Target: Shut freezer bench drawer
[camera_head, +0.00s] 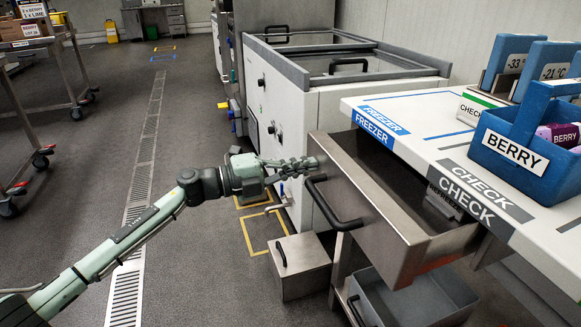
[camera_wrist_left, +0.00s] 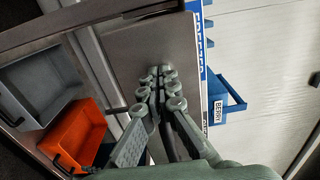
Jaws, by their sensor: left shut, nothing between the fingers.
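The freezer bench drawer (camera_head: 375,210) is a steel drawer standing open, pulled out from under the white bench top (camera_head: 421,119) on the right of the head view. Its black bar handle (camera_head: 331,205) is on its front face. My left gripper (camera_head: 312,163) is shut and empty, at the upper far end of the drawer front, beside the handle; I cannot tell whether it touches. In the left wrist view its closed fingers (camera_wrist_left: 160,80) lie in front of a grey steel surface. My right gripper is not in view.
A blue BERRY crate (camera_head: 515,165) stands on the bench top near the CHECK label. A grey bin (camera_head: 410,305) and a steel box with a handle (camera_head: 301,265) sit below the drawer. An orange bin (camera_wrist_left: 75,135) shows in the left wrist view.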

